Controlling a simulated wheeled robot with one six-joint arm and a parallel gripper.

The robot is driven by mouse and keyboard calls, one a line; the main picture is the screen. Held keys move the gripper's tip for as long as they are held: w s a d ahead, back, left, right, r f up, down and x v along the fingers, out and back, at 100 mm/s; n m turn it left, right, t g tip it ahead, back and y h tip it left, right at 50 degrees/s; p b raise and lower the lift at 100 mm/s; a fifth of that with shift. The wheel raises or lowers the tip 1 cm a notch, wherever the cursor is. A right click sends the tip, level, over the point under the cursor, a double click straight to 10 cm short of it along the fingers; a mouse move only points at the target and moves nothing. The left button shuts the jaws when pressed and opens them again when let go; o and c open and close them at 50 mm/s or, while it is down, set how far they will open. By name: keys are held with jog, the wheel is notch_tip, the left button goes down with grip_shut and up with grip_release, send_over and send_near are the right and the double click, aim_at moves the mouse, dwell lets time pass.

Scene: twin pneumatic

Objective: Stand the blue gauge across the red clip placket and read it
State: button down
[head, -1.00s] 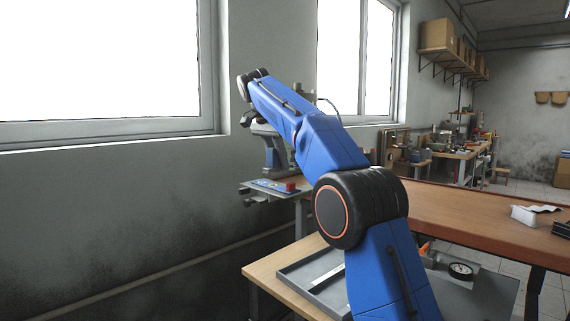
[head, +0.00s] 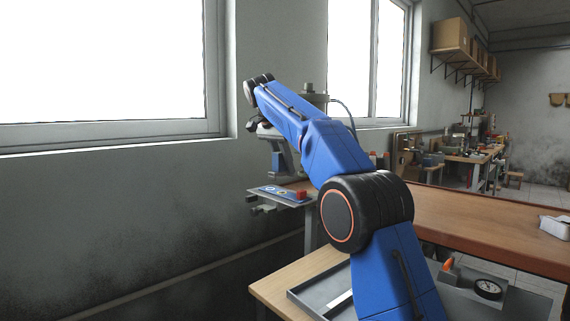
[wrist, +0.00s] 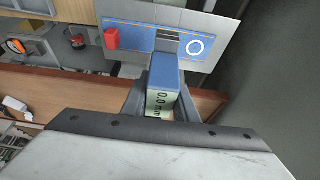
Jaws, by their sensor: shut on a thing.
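In the wrist view, my gripper (wrist: 161,104) is shut on the blue gauge (wrist: 166,70). The gauge is a small block with a blue face and a pale display (wrist: 162,103) reading 0.0 mm. Beyond it is a blue panel (wrist: 133,43) on a grey plate, with a red block (wrist: 112,39), dark slots and a white ring. The gauge overlaps the panel's near edge in the picture; I cannot tell whether they touch. In the head view, the red block (head: 301,195) sits on the blue panel (head: 272,191).
A long brown bench (head: 480,225) runs to the right. A lower table holds a grey tray (head: 343,303) and a round dial (head: 488,288).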

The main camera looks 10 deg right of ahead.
jog(key=shift+f, duration=2.1)
jog(key=shift+s+f, duration=0.1)
jog(key=shift+f, duration=0.45)
jog(key=c, duration=1.3)
grip_release()
jog(key=shift+c, duration=0.2)
